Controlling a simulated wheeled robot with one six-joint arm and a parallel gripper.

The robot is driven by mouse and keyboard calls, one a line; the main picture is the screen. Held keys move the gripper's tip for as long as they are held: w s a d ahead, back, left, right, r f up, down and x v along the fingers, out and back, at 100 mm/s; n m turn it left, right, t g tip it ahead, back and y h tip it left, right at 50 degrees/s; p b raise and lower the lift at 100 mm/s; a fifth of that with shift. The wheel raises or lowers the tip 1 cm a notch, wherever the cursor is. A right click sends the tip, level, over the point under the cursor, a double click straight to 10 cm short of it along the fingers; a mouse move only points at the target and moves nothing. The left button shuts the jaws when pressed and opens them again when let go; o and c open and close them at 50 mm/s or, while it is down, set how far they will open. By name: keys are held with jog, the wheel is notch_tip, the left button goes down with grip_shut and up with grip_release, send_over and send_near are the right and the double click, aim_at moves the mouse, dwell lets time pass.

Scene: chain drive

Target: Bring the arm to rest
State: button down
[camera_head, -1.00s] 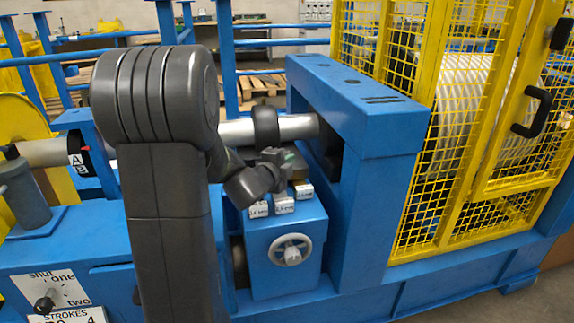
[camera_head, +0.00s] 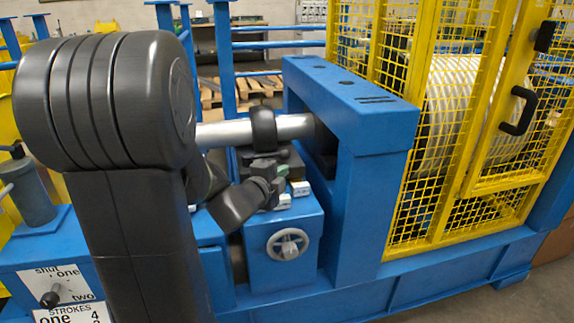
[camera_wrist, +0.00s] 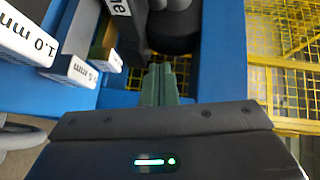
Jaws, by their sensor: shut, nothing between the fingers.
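My gripper shows in the wrist view with its two narrow grey-green fingers (camera_wrist: 160,84) pressed together and nothing between them. In the head view my gripper (camera_head: 277,188) is small and dark, over the top of the blue box with the handwheel (camera_head: 288,244). My own dark arm fills the left of that view and hides part of the machine. In the wrist view a white label marked 1.0 mm (camera_wrist: 38,38) and another thickness label (camera_wrist: 92,70) sit left of the fingers, apart from them. Whether the fingertips touch anything below cannot be told.
A steel shaft with a black collar (camera_head: 263,129) runs behind my gripper. A blue frame (camera_head: 363,180) and a yellow mesh guard (camera_head: 455,130) stand to the right. A grey upright cylinder (camera_head: 28,192) and a sign plate (camera_head: 62,288) are at the left.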

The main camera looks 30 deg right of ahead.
jog(key=shift+v, duration=1.15)
jog(key=shift+s, duration=0.1)
